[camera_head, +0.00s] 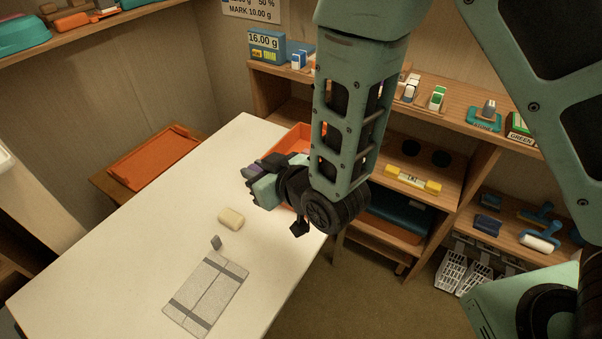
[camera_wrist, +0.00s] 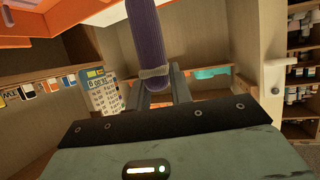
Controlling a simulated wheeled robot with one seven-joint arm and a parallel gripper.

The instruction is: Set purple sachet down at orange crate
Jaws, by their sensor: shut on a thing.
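The purple sachet (camera_wrist: 146,38) is gripped upright in the wrist view, a long ribbed purple roll with a pale band near its lower end. In the head view only a small purple part of the sachet (camera_head: 249,172) shows at the tip of my gripper (camera_head: 259,178). My gripper is shut on it, above the far right part of the white table. The orange crate (camera_head: 290,140) is just behind my gripper in the head view, partly hidden by my arm. Orange surfaces, likely the crate (camera_wrist: 62,22), fill the upper left of the wrist view.
On the white table (camera_head: 110,230) are a cream block (camera_head: 231,218), a small grey piece (camera_head: 216,242) and a grey tiled slab (camera_head: 206,292). Wooden shelves (camera_head: 455,110) with boxes and tools stand behind and right. An orange tray (camera_head: 153,157) lies left of the table.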

